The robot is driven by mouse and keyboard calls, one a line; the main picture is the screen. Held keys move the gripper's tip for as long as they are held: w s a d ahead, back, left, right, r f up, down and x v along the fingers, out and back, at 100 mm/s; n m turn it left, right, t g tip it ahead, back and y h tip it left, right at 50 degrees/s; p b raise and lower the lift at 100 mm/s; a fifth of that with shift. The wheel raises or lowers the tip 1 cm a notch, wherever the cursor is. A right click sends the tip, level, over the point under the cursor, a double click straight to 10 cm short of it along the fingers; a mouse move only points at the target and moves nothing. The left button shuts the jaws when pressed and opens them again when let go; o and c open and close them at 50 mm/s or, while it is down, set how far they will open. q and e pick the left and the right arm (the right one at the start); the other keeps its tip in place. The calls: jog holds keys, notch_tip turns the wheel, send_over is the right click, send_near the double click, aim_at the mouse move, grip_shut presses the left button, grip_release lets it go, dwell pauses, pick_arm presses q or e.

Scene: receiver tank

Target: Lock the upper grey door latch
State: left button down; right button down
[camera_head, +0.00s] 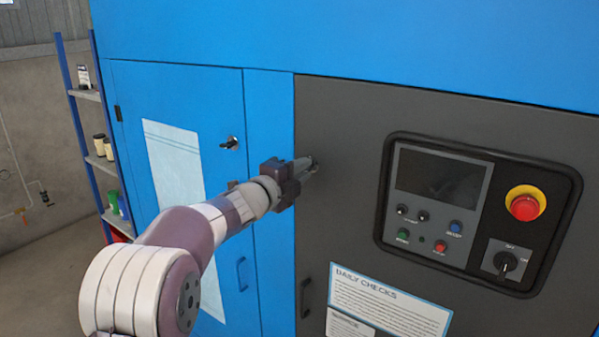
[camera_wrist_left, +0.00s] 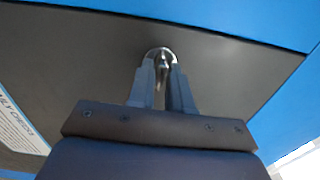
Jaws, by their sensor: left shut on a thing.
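The upper grey door latch (camera_wrist_left: 162,56) is a small shiny metal piece on the dark grey door (camera_head: 340,130), near the door's upper left edge in the head view. My left gripper (camera_head: 308,165) reaches it from the left. In the left wrist view the fingers of my left gripper (camera_wrist_left: 162,80) are closed around the latch, one on each side. In the head view the fingers and gripper body hide most of the latch, so its turn angle is hard to tell. My right gripper is in neither view.
A control panel (camera_head: 468,215) with a red emergency button (camera_head: 525,204) is to the right. The blue door (camera_head: 190,90) on the left has its own latch (camera_head: 231,143). A grey door handle (camera_head: 306,297) is below. A shelf (camera_head: 92,160) stands far left.

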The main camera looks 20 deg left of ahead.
pick_arm(q)
jog(key=c, duration=1.2)
grip_release()
jog(key=b+v, duration=0.2)
jog(key=v, duration=1)
jog(key=shift+s, duration=0.3)
